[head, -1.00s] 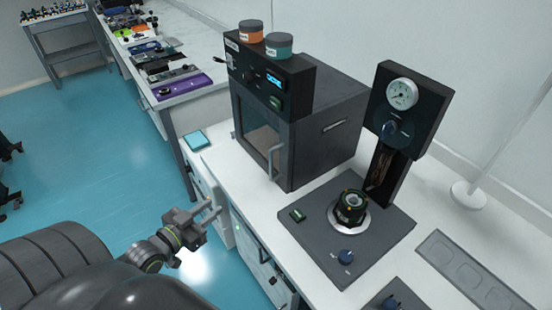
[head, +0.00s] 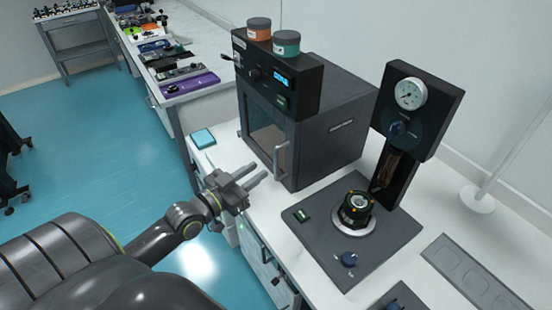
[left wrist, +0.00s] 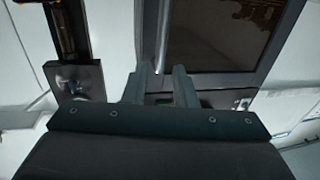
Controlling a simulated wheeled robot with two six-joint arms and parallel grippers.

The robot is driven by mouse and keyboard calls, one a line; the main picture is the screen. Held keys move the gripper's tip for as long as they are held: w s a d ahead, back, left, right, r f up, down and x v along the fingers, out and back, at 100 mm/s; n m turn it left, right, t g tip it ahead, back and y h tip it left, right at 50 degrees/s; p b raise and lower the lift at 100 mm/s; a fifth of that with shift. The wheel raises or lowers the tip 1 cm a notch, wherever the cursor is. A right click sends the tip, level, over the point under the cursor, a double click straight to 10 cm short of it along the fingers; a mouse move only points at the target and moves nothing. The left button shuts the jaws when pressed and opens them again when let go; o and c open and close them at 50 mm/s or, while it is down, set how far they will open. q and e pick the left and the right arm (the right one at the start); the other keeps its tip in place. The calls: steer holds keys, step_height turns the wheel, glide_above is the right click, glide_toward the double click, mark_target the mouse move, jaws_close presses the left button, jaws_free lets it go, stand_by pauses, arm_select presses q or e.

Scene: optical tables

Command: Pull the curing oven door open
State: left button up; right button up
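The curing oven (head: 330,130) is a dark grey box on the white bench, with a control panel on top of its front. Its windowed door (head: 267,138) looks shut. The upright handle (head: 281,160) is on the door's right side, and in the left wrist view the handle (left wrist: 162,42) is a pale bar just beyond the fingertips. My left gripper (head: 255,178) is open and empty, in front of and a little left of the handle, apart from it. It also shows in the left wrist view (left wrist: 163,72). My right gripper is not in view.
Two lidded jars, orange (head: 259,29) and teal (head: 286,43), stand on the oven. A press-like device with a gauge (head: 410,94) stands to its right on a dark base plate (head: 318,240). A teal pad (head: 203,138) lies left of the oven.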

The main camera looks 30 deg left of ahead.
arm_select(q)
glide_above(276, 177)
steer(key=shift+w+a, duration=0.2)
steer(key=shift+w, duration=0.1)
steer(key=shift+c, duration=0.2)
jaws_close()
